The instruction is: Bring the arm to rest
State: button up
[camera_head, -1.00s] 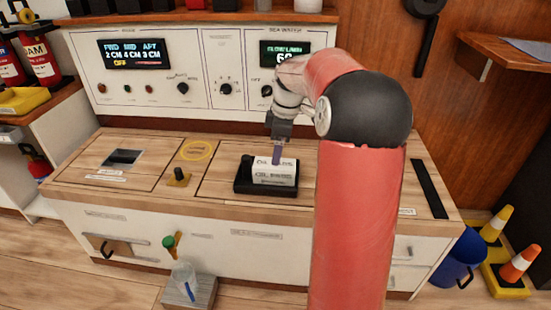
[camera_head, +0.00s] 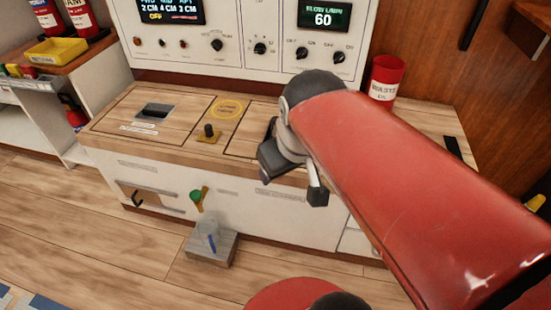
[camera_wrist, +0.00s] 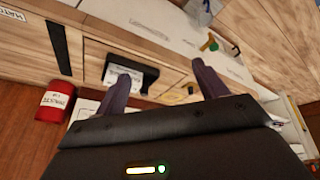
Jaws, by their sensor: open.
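My gripper (camera_wrist: 166,84) is open in the wrist view, with its two dark fingers apart and nothing between them. In the head view my gripper (camera_head: 292,182) is folded back at the end of my red arm, in front of the console's front edge. The arm reaches in from the lower right and covers part of the worktop. A black tray with a white label block (camera_wrist: 124,75) shows past the left finger in the wrist view. My arm hides that tray in the head view.
A red can (camera_head: 386,80) stands at the worktop's back right. A dark knob (camera_head: 208,133) stands up from the worktop.

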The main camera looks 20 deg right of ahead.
jog(key=shift+m+t+y, duration=0.3)
jog(key=shift+m+t, duration=0.1)
jog(key=shift+m, duration=0.5)
jog(key=s, duration=0.1)
jog(key=s+f, duration=0.1)
jog(key=s+a+f, duration=0.1)
jog(key=s, duration=0.1)
jog(key=shift+f, duration=0.1)
